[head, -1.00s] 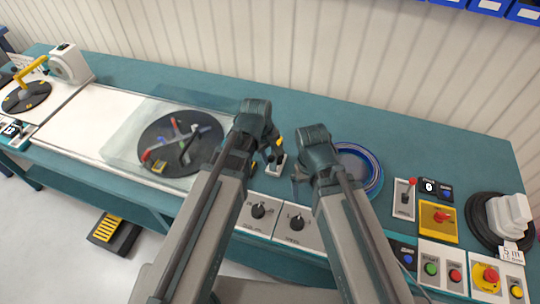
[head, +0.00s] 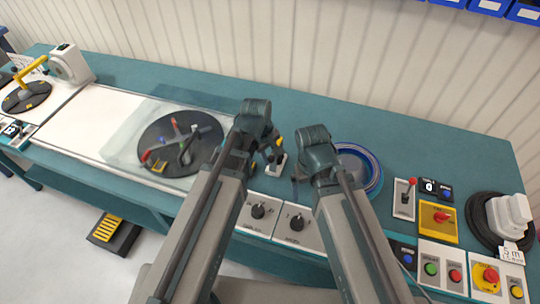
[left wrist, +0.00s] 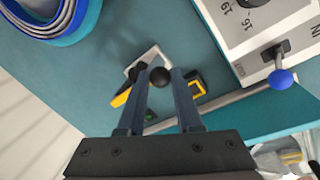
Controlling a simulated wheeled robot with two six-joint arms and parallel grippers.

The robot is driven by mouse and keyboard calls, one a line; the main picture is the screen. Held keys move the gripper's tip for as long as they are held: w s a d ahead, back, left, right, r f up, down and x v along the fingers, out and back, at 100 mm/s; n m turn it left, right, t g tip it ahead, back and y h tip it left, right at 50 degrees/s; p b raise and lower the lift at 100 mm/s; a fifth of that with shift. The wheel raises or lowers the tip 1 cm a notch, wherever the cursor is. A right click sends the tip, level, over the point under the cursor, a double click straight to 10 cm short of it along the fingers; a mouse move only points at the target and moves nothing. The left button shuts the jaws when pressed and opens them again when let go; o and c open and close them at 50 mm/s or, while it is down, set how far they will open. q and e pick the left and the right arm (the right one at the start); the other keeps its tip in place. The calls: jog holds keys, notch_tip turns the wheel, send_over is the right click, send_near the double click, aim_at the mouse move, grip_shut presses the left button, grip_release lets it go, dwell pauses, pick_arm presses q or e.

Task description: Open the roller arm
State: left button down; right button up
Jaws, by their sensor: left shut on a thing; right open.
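A small lever with a black ball knob (left wrist: 160,76) stands on a pale base plate (left wrist: 151,57) in the left wrist view. It appears to be the roller arm handle, though I cannot tell how the arm itself lies. My left gripper (left wrist: 160,70) has its two fingers on either side of the knob, shut on it.
A black reel disc (head: 170,160) under a clear cover lies to the left. A blue cable coil (head: 372,170) lies right of my right gripper. Knob panels (head: 259,212) line the front edge. A switch with a blue tip (left wrist: 281,78) is near my left gripper.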

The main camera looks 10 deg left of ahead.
pick_arm(q)
jog(key=w+r+g+p, duration=0.2)
jog(key=r+p, duration=0.1)
jog(key=shift+d+g+y, duration=0.2)
jog(key=shift+g+y, duration=0.1)
jog(key=shift+w+d+r+g+p, duration=0.1)
jog(key=shift+w+r+g+p, duration=0.35)
jog(key=shift+g, duration=0.45)
jog(key=shift+w+r+g+y, duration=0.1)
jog(key=shift+r+g+y, duration=0.25)
jog(key=shift+g, duration=0.25)
jog(key=shift+r, duration=0.1)
jog(key=c, duration=0.6)
grip_release()
